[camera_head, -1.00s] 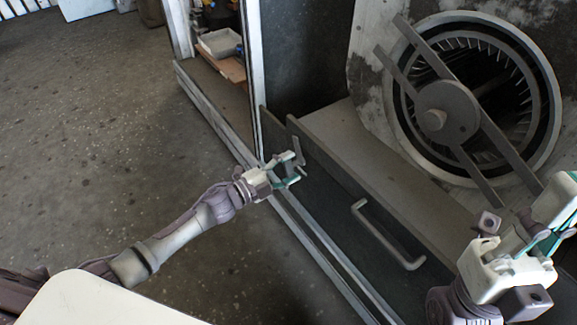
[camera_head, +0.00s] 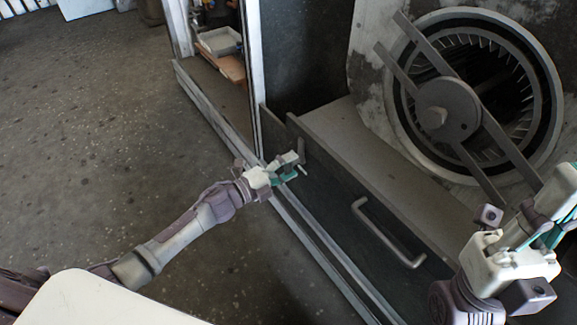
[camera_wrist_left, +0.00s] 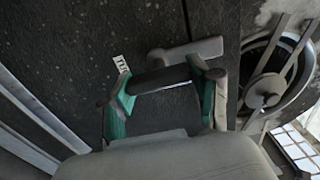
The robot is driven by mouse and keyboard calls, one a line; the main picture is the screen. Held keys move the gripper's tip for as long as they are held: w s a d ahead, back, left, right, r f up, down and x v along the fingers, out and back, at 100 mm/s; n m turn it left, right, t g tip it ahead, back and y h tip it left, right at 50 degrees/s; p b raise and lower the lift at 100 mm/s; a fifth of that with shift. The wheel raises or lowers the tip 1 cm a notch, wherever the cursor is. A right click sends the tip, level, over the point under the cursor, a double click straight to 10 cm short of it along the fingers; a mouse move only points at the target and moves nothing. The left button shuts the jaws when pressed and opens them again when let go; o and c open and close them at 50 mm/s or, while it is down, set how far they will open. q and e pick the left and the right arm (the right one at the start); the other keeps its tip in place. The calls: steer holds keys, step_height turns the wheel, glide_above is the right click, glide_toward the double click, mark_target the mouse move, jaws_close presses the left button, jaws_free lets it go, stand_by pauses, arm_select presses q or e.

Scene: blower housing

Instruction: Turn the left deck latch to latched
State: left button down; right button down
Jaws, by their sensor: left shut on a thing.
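The left deck latch (camera_head: 300,150) is a small dark grey lever at the upper left end of the dark deck front panel. In the left wrist view its grey arm (camera_wrist_left: 190,49) shows beyond the fingers, with a dark round bar (camera_wrist_left: 160,78) below it. My left gripper (camera_head: 288,172) is at the latch, and its teal fingers (camera_wrist_left: 165,98) are shut on it in the left wrist view. The fingers hide part of the latch in the head view. My right gripper (camera_head: 530,245) is at the lower right, away from the latch; its finger opening is unclear.
A grey bar handle (camera_head: 388,232) sits on the panel right of the latch. A small white mark (camera_wrist_left: 121,64) is on the panel near the latch. Floor at left is clear.

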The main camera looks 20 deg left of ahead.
arm_select(q)
steer(key=shift+f, duration=0.1)
steer(key=shift+c, duration=1.2)
jaws_free()
steer(key=v, duration=1.2)
